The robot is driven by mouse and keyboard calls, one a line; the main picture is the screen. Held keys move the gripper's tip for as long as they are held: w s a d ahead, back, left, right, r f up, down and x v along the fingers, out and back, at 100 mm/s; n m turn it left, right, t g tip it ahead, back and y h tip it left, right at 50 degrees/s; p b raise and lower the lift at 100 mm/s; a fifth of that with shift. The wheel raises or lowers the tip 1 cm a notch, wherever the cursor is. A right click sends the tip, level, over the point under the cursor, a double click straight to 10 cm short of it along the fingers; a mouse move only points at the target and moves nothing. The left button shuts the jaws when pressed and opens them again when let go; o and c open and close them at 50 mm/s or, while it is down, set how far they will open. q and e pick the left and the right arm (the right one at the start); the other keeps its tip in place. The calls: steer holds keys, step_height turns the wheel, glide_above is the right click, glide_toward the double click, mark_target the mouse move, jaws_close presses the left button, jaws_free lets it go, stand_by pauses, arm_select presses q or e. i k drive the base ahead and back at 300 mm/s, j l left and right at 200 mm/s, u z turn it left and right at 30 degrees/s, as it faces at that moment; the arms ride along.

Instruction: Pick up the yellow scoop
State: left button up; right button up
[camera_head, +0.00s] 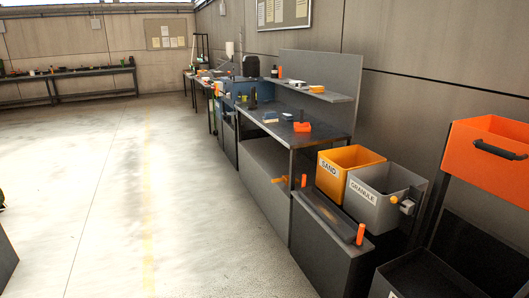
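I cannot clearly make out a yellow scoop. A small yellow-orange and grey piece (407,204) sits at the right side of the grey GRANULE bin (372,204), too small to identify. A yellow-orange handle-like piece (281,179) sticks out from the front of the dark workbench (322,133). Neither of my grippers is in view.
A yellow SAND bin (328,180) stands left of the GRANULE bin. A dark cabinet (322,245) with orange posts is in front of them. An orange bin (487,155) stands at right. The floor (110,190) at left is largely clear.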

mark_target(285, 180)
steer(key=i+j+u, duration=0.25)
steer(key=i, duration=0.55)
steer(key=i+u, duration=0.3)
steer(key=i, duration=0.5)
steer(key=i+z, duration=0.15)
steer(key=i, duration=0.7)
steer(key=i+j+z, duration=0.15)
steer(key=i, duration=0.65)
steer(key=i+j+z, duration=0.45)
steer(key=i, duration=0.2)
steer(key=i+j+z, duration=0.4)
steer(key=i, duration=0.2)
